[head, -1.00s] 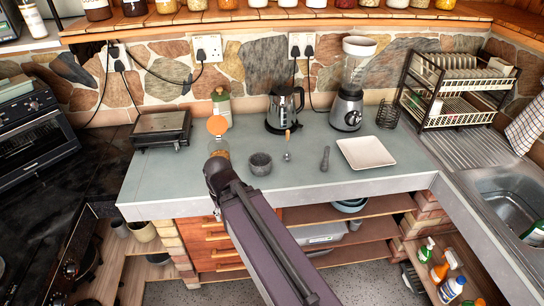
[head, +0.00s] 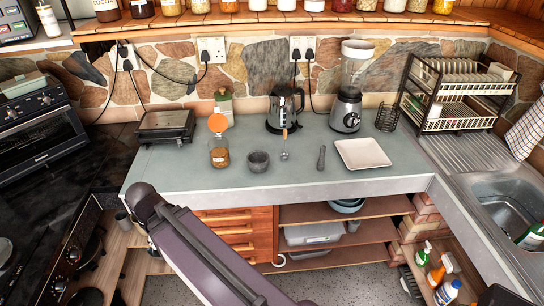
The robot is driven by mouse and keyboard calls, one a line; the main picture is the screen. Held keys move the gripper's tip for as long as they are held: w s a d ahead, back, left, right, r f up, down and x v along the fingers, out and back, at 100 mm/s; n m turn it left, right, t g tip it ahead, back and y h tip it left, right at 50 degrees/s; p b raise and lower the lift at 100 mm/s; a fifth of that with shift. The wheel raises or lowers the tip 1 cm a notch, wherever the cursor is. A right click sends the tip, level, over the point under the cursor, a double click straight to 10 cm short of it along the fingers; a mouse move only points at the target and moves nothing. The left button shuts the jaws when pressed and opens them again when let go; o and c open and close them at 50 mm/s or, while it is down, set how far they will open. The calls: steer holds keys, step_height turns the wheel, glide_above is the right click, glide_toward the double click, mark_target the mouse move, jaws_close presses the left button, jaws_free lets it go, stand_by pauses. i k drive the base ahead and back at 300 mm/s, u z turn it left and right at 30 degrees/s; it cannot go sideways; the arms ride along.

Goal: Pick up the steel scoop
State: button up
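The steel scoop (head: 285,154) lies on the grey-green worktop, between the dark mortar and the pestle, in front of the kettle. It is small in the head view, with a shiny bowl end towards me and a thin handle pointing to the back, tipped in orange-brown. Nothing covers it. My arm comes in from the bottom and shows at the lower left, in front of the worktop's edge and apart from the scoop. My gripper cannot be made out in the head view.
A jar (head: 219,157) with a raised orange lid and a dark mortar (head: 258,161) stand left of the scoop. A pestle (head: 321,157) and a white square plate (head: 362,153) lie right. The kettle (head: 285,110) and blender (head: 347,100) stand behind. The front left worktop is clear.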

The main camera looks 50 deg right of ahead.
mark_target(284, 156)
steer(key=u, duration=0.15)
steer(key=k, duration=1.1)
steer(key=z, duration=2.1)
steer(key=i, duration=0.8)
steer(key=u, duration=0.1)
